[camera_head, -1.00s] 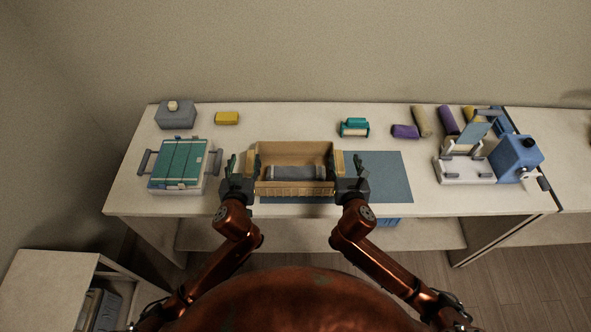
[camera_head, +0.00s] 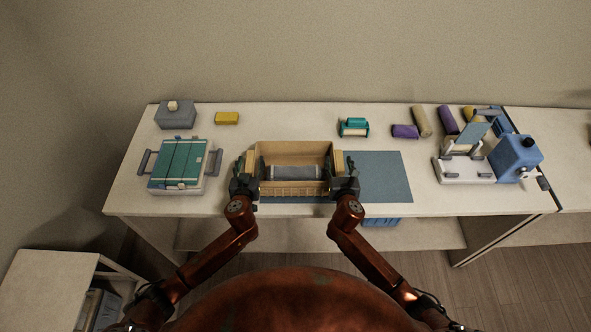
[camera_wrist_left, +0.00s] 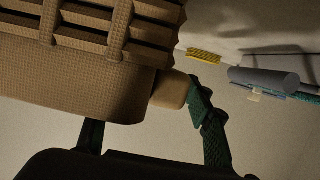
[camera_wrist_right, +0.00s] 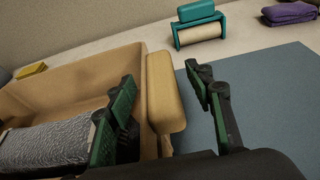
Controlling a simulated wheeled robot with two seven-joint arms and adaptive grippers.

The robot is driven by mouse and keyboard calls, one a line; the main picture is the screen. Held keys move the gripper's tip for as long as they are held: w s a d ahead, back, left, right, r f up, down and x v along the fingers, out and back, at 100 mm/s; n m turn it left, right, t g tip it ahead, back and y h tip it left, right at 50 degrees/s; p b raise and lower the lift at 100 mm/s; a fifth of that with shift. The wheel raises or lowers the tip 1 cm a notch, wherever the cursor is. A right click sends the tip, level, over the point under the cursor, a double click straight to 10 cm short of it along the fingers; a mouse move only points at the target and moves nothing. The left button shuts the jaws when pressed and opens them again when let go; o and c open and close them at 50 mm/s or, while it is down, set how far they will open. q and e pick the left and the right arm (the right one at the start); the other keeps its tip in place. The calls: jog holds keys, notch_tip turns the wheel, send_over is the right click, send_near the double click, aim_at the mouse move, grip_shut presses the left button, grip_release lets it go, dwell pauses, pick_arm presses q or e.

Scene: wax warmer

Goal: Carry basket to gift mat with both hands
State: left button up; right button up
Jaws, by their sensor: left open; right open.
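The tan basket (camera_head: 291,189) sits level over the left part of the blue-grey mat (camera_head: 385,178). A grey roll (camera_head: 296,172) lies inside it. My left gripper (camera_head: 247,164) is open at the basket's left end, with the left tan handle (camera_wrist_left: 170,90) between its green-padded fingers. My right gripper (camera_head: 344,164) is open at the right end. In the right wrist view one finger is on the basket's inner side and one is outside, with the right handle (camera_wrist_right: 163,90) between them. Whether the pads touch the handles cannot be told.
A grey box with teal panels (camera_head: 180,165) stands left of the basket. A yellow block (camera_head: 227,118), a teal roller (camera_head: 354,127) and a purple roll (camera_head: 405,131) lie behind. A white and blue device (camera_head: 466,170) stands at right. The mat's right part is clear.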

pick_arm(q)
jog(key=shift+w+f, duration=0.15)
jog(key=shift+w, duration=0.15)
pick_arm(e)
jog(key=shift+w+f, duration=0.1)
jog(key=shift+w, duration=0.15)
pick_arm(q)
jog(key=shift+s, duration=0.1)
jog(key=shift+c, duration=0.5)
pick_arm(e)
jog(key=shift+c, duration=0.5)
pick_arm(q)
grip_shut()
pick_arm(e)
grip_shut()
